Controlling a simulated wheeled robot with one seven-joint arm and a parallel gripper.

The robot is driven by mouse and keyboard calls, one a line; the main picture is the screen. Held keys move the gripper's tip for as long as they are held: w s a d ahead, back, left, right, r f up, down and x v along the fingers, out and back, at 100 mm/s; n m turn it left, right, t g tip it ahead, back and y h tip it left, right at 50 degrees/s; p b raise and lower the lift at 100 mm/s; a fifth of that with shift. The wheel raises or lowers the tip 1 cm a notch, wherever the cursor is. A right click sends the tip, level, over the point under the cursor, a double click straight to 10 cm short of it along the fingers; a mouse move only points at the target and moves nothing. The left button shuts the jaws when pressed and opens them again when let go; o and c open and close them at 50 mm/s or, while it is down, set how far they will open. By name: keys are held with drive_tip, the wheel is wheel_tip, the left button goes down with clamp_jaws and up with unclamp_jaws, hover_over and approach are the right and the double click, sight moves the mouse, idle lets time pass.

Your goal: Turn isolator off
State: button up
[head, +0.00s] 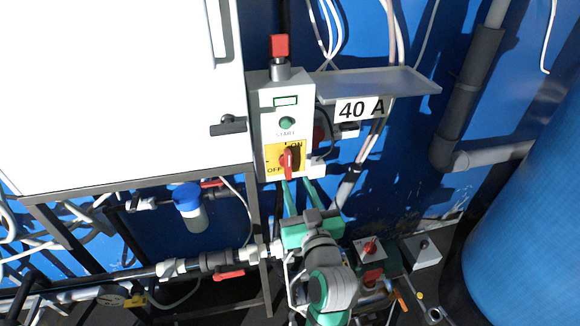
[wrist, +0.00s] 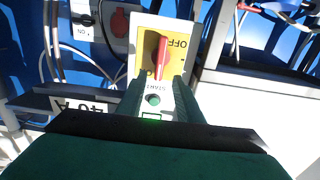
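The isolator is a red rotary handle (head: 288,161) on a yellow plate (head: 271,157) marked OFF at left and ON at top. The handle stands upright, in line with ON. My gripper (head: 297,183) is open and empty, its two green fingers just below the handle in the head view. In the wrist view, the picture is upside down, and the red handle (wrist: 161,57) shows beyond and between the fingertips (wrist: 157,82). I see no contact with the handle.
The isolator is on a grey control box with a green START button (head: 287,123) and a red-topped beacon (head: 279,46). A metal shelf (head: 375,84) labelled 40 A juts out at right. A white cabinet (head: 115,90) with a black latch stands close at left. Pipes run below.

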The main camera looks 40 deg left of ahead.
sight(289, 165)
drive_tip(key=x, duration=0.8)
drive_tip(key=shift+w+a, duration=0.15)
drive_tip(key=shift+w, duration=0.05)
clamp_jaws()
